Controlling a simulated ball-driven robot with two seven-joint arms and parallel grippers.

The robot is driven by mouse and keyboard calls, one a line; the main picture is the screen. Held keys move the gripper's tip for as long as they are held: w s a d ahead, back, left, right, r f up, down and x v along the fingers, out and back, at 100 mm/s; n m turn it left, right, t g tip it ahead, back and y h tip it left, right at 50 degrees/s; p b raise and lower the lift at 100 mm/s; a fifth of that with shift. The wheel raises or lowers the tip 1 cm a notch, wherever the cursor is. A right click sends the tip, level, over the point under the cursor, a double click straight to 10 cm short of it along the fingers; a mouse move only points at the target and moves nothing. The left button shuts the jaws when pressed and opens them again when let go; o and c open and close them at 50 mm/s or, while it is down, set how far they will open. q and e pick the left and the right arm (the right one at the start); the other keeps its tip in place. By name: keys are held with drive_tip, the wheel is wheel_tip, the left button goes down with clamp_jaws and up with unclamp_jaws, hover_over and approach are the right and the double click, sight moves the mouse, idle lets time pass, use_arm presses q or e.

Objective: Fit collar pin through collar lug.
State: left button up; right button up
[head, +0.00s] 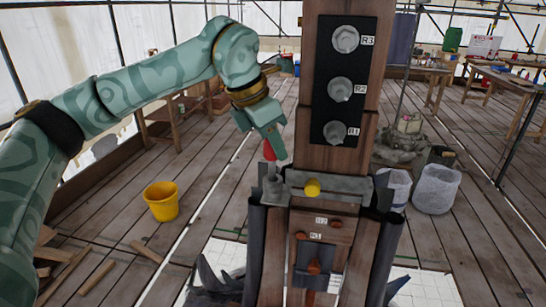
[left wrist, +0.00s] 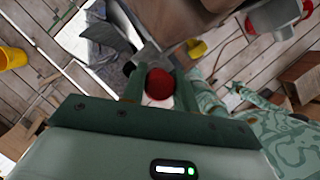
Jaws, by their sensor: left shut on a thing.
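The collar pin has a red head (head: 269,152), which shows between the fingers of my left gripper (head: 274,150). In the left wrist view the round red head (left wrist: 159,84) sits between the two green fingers (left wrist: 158,88), which are shut on it. The grey metal collar (head: 345,186) wraps the wooden post, with a yellow knob (head: 312,187) on its front. The grey collar lug (head: 274,189) is at the collar's left end, just below the red head. I cannot tell whether the pin's shank is in the lug hole. My right gripper is not in view.
A black plate (head: 326,112) with bolts marked R1, R2 and R3 is on the post (head: 330,157) right of my gripper. A yellow bucket (head: 161,201) stands on the floor at left. Dark sheets hang below the collar.

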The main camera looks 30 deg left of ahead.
sight(273, 157)
use_arm(q)
wheel_tip(273, 157, down, 3)
drive_tip(key=shift+d, duration=0.1)
drive_tip(key=shift+f, duration=0.3)
drive_tip(key=o, duration=1)
drive_tip(key=shift+f, duration=0.1)
drive_tip(key=shift+r, duration=0.3)
drive_tip(key=v, duration=1.1)
drive_tip(key=shift+s+r, duration=0.1)
drive_tip(key=shift+r, duration=0.25)
